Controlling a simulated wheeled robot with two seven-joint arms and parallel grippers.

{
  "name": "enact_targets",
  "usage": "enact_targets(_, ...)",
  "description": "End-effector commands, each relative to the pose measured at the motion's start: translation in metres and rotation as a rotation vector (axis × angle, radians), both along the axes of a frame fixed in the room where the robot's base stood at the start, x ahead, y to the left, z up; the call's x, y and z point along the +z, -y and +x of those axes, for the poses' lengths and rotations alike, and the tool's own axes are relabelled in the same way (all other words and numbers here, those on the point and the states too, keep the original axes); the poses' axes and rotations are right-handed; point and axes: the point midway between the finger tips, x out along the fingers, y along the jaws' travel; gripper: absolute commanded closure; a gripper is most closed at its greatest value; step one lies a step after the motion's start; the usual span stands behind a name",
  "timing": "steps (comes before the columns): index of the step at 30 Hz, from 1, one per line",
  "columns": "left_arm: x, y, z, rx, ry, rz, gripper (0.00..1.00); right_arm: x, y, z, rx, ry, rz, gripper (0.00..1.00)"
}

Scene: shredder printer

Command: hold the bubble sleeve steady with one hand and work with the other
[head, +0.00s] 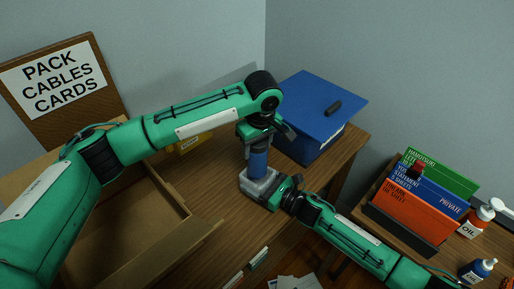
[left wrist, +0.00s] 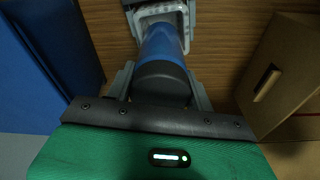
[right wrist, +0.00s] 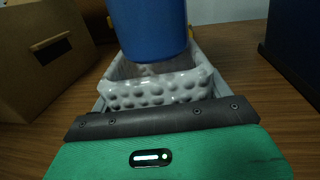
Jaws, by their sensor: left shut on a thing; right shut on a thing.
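The bubble sleeve (head: 258,187) is a pale grey, open-topped box with a bumpy wall, standing upright on the wooden table. My right gripper (head: 283,194) is shut on it from the right; its bumpy near wall fills the middle of the right wrist view (right wrist: 158,92). My left gripper (head: 262,138) is shut on the dark top of a blue cylinder (head: 258,163) and holds it upright from above. In the right wrist view the cylinder's lower edge (right wrist: 150,48) shows above the sleeve's near rim, over the opening. The left wrist view also shows the cylinder (left wrist: 162,45).
An open cardboard box (head: 190,228) stands left of the sleeve. A blue box (head: 310,100) with a dark item on its lid stands behind right. A side table at right holds a folder rack (head: 405,232) and bottles (head: 476,222). A sign board (head: 58,80) stands at the back left.

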Motion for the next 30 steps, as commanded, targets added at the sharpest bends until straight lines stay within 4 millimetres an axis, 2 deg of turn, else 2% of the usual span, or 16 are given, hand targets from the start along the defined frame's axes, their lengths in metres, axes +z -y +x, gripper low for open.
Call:
enact_targets(15, 0.02, 0.0, 0.0, 0.0, 0.001, 0.0, 0.83, 0.0, 0.0, 0.0, 0.0, -0.001, -0.001, 0.43)
enact_targets(24, 0.022, 0.0, 0.0, 0.0, 0.001, 0.0, 0.83, 0.0, 0.0, 0.0, 0.0, -0.001, -0.001, 0.43)
enact_targets(25, 0.022, 0.0, 0.0, 0.0, 0.001, 0.0, 0.83, 0.0, 0.0, 0.0, 0.0, -0.001, -0.001, 0.18)
enact_targets(28, 0.022, 0.0, 0.0, 0.0, 0.001, 0.0, 0.83, 0.0, 0.0, 0.0, 0.0, -0.001, -0.001, 0.0)
enact_targets(30, 0.022, 0.0, 0.0, 0.0, 0.001, 0.0, 0.83, 0.0, 0.0, 0.0, 0.0, -0.001, -0.001, 0.0)
